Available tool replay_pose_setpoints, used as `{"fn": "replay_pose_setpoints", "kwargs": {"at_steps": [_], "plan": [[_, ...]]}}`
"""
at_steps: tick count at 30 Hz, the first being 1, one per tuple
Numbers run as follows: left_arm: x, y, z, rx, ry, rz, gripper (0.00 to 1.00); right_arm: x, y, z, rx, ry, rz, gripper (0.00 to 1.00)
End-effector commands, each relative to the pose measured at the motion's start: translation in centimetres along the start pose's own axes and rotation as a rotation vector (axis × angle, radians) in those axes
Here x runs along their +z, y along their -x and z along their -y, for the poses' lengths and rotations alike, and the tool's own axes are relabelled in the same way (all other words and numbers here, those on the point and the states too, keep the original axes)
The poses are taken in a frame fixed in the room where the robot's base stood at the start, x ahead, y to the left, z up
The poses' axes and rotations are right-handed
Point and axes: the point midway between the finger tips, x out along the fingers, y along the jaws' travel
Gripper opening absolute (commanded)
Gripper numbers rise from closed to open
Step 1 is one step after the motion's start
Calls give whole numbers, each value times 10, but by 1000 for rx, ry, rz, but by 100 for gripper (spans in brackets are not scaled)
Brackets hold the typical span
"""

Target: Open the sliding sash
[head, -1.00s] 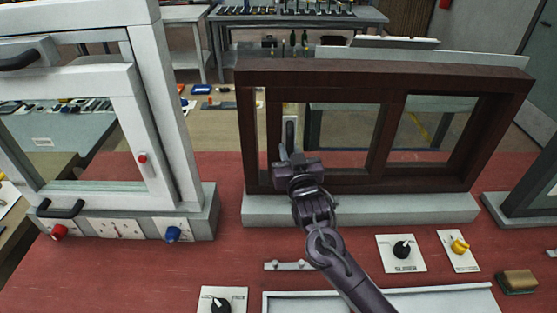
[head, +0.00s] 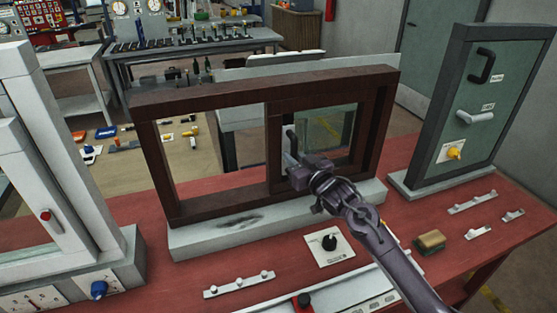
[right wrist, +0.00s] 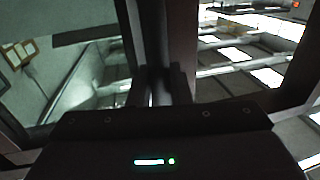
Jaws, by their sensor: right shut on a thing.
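The dark brown window frame (head: 157,165) stands upright on a light grey base on the red bench. Its sliding sash (head: 274,130) sits in the right half, and the left half is an open gap. A grey upright handle (head: 291,140) is on the left stile of the sash. My right gripper (head: 293,163) is shut on the handle, whose lower part it hides. In the right wrist view, the gripper fingers (right wrist: 166,85) close together beside the dark stile, with glass to the left. My left gripper is not in view.
A white window unit (head: 65,150) stands at the left and a green-grey door panel (head: 480,110) at the right. A dial plate (head: 329,245), a tan block (head: 430,242) and a hook strip (head: 239,285) lie in front of the frame.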

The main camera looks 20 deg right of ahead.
Motion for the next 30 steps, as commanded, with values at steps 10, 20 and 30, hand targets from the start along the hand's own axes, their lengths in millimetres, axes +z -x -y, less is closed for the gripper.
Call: {"fn": "replay_pose_setpoints", "kwargs": {"at_steps": [10, 20, 30], "plan": [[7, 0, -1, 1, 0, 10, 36, -1, 1, -6, 2, 0, -3, 0], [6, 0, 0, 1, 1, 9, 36, -1, 1, -5, 1, 0, -2, 37], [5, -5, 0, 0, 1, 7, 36, 3, 12, -5, 0, 0, 0, 37]]}}
